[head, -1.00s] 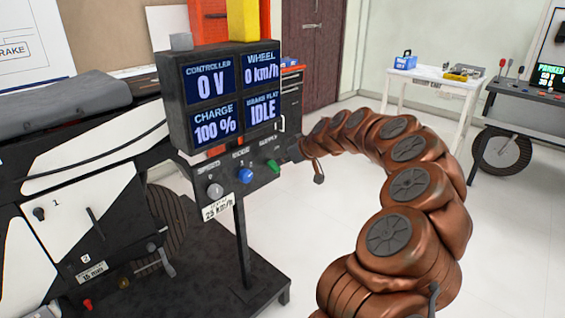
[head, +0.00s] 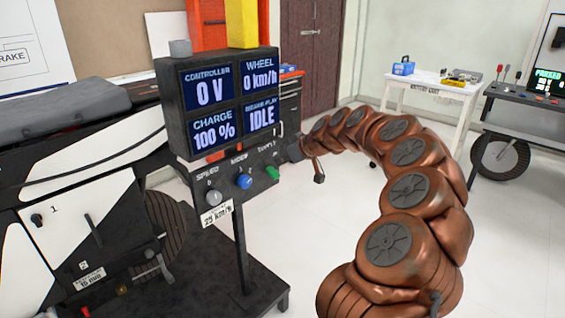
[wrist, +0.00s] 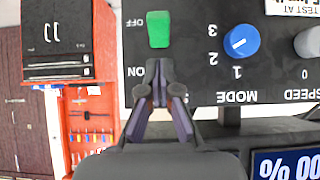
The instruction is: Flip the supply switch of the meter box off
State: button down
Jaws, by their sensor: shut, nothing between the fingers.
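The meter box (head: 228,105) stands on a post at the left, its screens reading 0 V, 0 km/h, 100 % and IDLE. Its supply switch, a green rocker (head: 272,173), is at the right end of the panel below the screens. The wrist view shows the panel upside down, with the green rocker (wrist: 158,30) beside the OFF label and the ON label near my fingertips. My gripper (wrist: 157,75) is shut and empty, its tips just below the rocker in that view. Contact cannot be told. In the head view the fingers are mostly hidden by the box's side.
A blue mode knob (wrist: 241,40) and a grey speed knob (wrist: 309,44) sit beside the switch. A red tool cabinet (wrist: 88,118) is behind. A white table (head: 435,88) stands at the back right. The floor between is clear.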

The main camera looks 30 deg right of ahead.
jog(key=s+d+r, duration=0.1)
jog(key=s+d, duration=0.1)
jog(key=s, duration=0.9)
jog(key=shift+d, duration=0.25)
jog(key=shift+r, duration=0.1)
dwell(0.4)
